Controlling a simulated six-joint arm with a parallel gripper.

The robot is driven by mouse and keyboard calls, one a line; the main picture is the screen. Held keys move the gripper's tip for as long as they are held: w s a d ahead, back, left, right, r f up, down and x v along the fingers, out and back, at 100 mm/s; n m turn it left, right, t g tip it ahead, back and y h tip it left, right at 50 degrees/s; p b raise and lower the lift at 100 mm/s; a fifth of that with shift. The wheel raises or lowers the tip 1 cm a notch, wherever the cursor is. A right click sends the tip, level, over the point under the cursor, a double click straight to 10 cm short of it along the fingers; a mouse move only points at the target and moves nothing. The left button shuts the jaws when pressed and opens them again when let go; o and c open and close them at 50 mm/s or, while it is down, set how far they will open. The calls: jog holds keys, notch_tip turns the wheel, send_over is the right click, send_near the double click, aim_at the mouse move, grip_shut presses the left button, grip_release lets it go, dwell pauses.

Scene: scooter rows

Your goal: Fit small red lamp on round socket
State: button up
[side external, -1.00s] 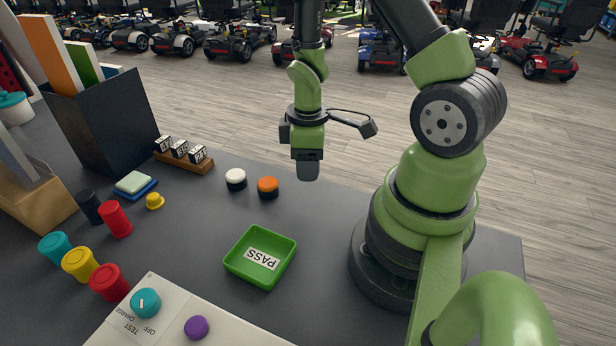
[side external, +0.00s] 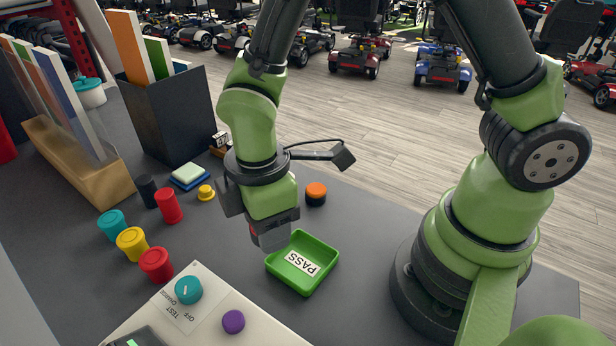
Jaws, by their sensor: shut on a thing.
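My gripper (side external: 270,243) points down just left of the green PASS tray. A smaller red cylinder (side external: 168,206) stands on the dark table to the left, and a larger red cylinder (side external: 156,265) stands nearer the front. I cannot tell whether either is the lamp. An orange-topped round black piece (side external: 316,194) sits behind the tray. I cannot make out the round socket for certain.
The green tray (side external: 326,258) is close beside my gripper. A test panel (side external: 208,299) with a teal knob (side external: 188,290) and a purple button (side external: 233,321) lies in front. Teal, yellow and black cylinders stand left. A dark file box (side external: 176,115) rises behind.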

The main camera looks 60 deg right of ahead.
jog(key=s+a+n, duration=0.1)
jog(key=a, duration=0.1)
jog(key=s+a, duration=0.1)
jog(key=a, duration=0.1)
jog(key=s+a+n, duration=0.1)
jog(key=a, duration=0.1)
jog(key=shift+s+a+r+n, duration=0.15)
jog(key=shift+s+a+n, duration=0.15)
jog(key=shift+a, duration=0.1)
jog(key=s+a+n, duration=0.1)
jog(key=s+a, duration=0.2)
jog(key=s+a+n, duration=0.1)
jog(key=s+a, duration=0.2)
jog(key=shift+s+a+r+n, duration=0.1)
jog(key=shift+a+r+n, duration=0.1)
jog(key=shift+n, duration=0.2)
jog(key=shift+f, duration=2.8)
jog(key=shift+f, duration=0.3)
jog(key=o, duration=1.4)
jog(key=shift+r, duration=3)
